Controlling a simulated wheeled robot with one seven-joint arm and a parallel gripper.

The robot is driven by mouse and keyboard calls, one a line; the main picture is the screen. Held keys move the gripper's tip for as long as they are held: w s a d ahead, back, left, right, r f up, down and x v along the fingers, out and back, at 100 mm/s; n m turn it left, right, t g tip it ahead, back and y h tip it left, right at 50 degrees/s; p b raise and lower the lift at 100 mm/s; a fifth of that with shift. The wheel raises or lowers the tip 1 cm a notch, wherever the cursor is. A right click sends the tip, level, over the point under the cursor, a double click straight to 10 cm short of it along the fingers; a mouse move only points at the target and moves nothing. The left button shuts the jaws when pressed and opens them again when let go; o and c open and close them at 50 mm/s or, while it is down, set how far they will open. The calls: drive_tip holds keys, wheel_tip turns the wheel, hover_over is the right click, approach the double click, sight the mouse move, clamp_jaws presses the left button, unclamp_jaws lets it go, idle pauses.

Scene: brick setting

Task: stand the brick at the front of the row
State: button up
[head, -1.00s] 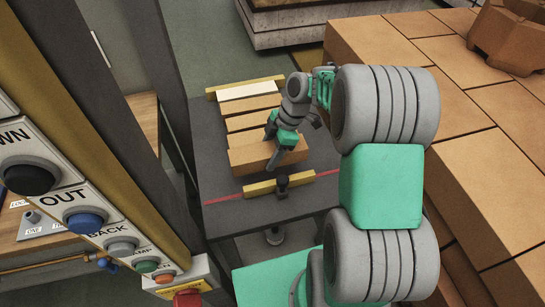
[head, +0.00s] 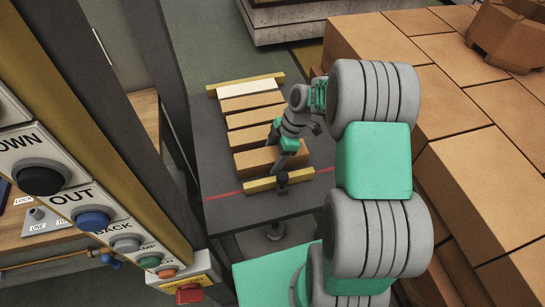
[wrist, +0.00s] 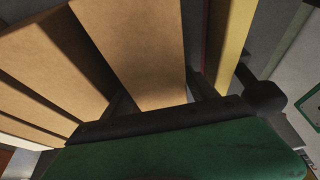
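The brick (head: 256,163) is tan and lies lengthwise across the front of the row on the dark table (head: 222,198), just behind the red line. It is level and parallel to the others, with a gap behind it. Its underside is hidden, so I cannot tell if it touches the table. My gripper (head: 283,153) is at its right end, pointing down. In the wrist view the brick (wrist: 140,45) runs away between my two dark fingers (wrist: 160,103), which sit close on both sides. The row's other bricks (head: 253,118) lie behind, spaced apart.
A yellow bar (head: 258,186) with a black knob (head: 282,179) lies close in front of the brick. A white block (head: 240,88) and another yellow bar (head: 272,77) close the back. A post and button panel (head: 90,222) stand left; stacked large bricks (head: 430,55) stand right.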

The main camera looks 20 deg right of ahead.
drive_tip(key=shift+r, duration=0.15)
drive_tip(key=b+v, duration=0.1)
drive_tip(key=v, duration=1)
drive_tip(key=shift+d+r, duration=0.1)
drive_tip(key=s+a+r+m+t+h, duration=0.2)
drive_tip(key=s+a+r+m, duration=0.3)
drive_tip(key=r+m, duration=0.25)
drive_tip(key=s+r+m+t+h, duration=0.1)
drive_tip(key=s+m+t+h, duration=0.1)
drive_tip(key=s+m, duration=0.6)
drive_tip(key=shift+d+m, duration=0.35)
drive_tip(key=shift+m, duration=0.9)
